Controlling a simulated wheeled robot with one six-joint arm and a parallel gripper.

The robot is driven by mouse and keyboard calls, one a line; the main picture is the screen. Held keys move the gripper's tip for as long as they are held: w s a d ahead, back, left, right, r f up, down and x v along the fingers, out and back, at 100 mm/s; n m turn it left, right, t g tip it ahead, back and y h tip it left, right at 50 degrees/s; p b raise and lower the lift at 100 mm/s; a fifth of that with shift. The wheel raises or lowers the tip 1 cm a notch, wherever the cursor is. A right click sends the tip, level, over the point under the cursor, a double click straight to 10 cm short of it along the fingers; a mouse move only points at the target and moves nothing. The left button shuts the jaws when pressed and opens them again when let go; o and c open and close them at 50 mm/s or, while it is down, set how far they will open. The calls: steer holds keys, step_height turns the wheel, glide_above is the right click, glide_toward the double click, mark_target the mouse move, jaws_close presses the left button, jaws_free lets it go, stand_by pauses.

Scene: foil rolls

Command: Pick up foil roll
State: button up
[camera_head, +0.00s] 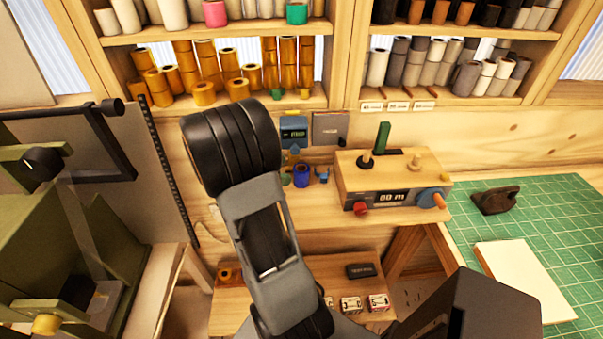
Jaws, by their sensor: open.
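Foil rolls stand on shelves along the back wall. Gold and orange rolls (228,62) stand on the lower left shelf, some stacked. White, grey and dark rolls (468,76) fill the lower right shelf. A pink roll (215,13) and a green roll (297,12) stand among pale rolls on the upper left shelf. Copper and black rolls (437,12) stand on the upper right shelf. An orange roll (230,274) lies on the low wooden shelf. My arm rises in the middle, in front of the bench. My gripper's fingers do not show.
A wooden control box (395,182) with knobs and a display stands on the bench. A green machine (45,235) stands at the left. A green cutting mat (560,215) at the right bears a pale board (525,280) and a dark tool (495,200).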

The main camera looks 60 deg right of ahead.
mark_target(301, 175)
steer(key=shift+p+x, duration=0.8)
steer(key=shift+x, duration=2.45)
steer(key=shift+d, duration=0.1)
steer(key=shift+c, duration=0.3)
steer(key=shift+w, duration=0.1)
steer(key=c, duration=1)
steer(key=shift+r, duration=0.15)
steer(key=shift+c, duration=0.2)
